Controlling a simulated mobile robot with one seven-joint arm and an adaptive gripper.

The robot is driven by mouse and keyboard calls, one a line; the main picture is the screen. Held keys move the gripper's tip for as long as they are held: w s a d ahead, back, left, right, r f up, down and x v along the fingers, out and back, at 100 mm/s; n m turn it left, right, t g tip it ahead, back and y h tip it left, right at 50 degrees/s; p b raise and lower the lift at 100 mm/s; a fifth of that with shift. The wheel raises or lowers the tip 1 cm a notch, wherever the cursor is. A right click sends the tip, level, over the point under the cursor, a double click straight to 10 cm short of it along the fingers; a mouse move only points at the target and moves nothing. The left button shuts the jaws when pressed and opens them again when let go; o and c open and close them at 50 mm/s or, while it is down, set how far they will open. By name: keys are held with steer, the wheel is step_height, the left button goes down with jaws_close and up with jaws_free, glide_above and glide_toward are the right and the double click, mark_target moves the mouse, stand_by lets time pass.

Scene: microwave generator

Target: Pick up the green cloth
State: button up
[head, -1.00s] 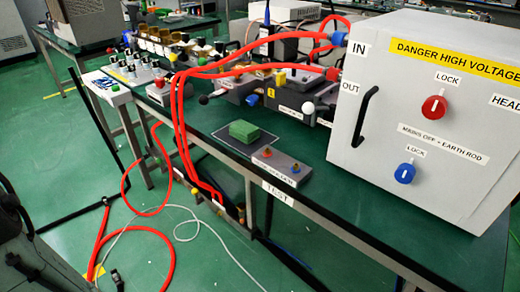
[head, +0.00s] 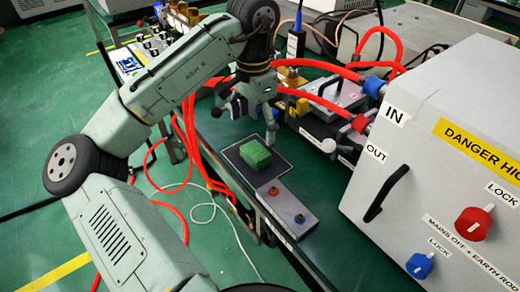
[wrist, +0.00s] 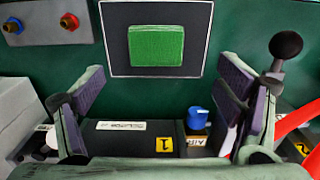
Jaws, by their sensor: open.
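The green cloth (head: 254,155) looks like a small block-shaped green bundle. It lies on a dark square mat (head: 283,172) on the green bench top. In the wrist view the cloth (wrist: 156,45) is at the top centre, fully visible on the mat (wrist: 117,38). My gripper (head: 253,120) is open and empty, above and just behind the cloth in the head view. In the wrist view my gripper (wrist: 163,78) has its fingers spread wide, and the cloth shows beyond the gap between them, not touching either finger.
A grey box with red and blue knobs (head: 287,204) sits beside the mat. The large high-voltage cabinet (head: 450,150) stands to the right. Red hoses (head: 302,68) run behind my gripper. A white ball-topped lever (head: 328,145) and a blue knob (wrist: 197,117) are nearby.

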mark_target(257, 150)
step_height(257, 150, down, 2)
steer(key=shift+f, duration=0.25)
steer(key=shift+s+d+f+p, duration=0.15)
steer(key=shift+f+p, duration=0.2)
steer(key=shift+f, duration=1.1)
steer(key=shift+d+f+p, duration=0.15)
steer(key=shift+f+p, duration=0.2)
steer(key=shift+f, duration=1.1)
steer(key=shift+c, duration=0.6)
steer(key=c, duration=0.8)
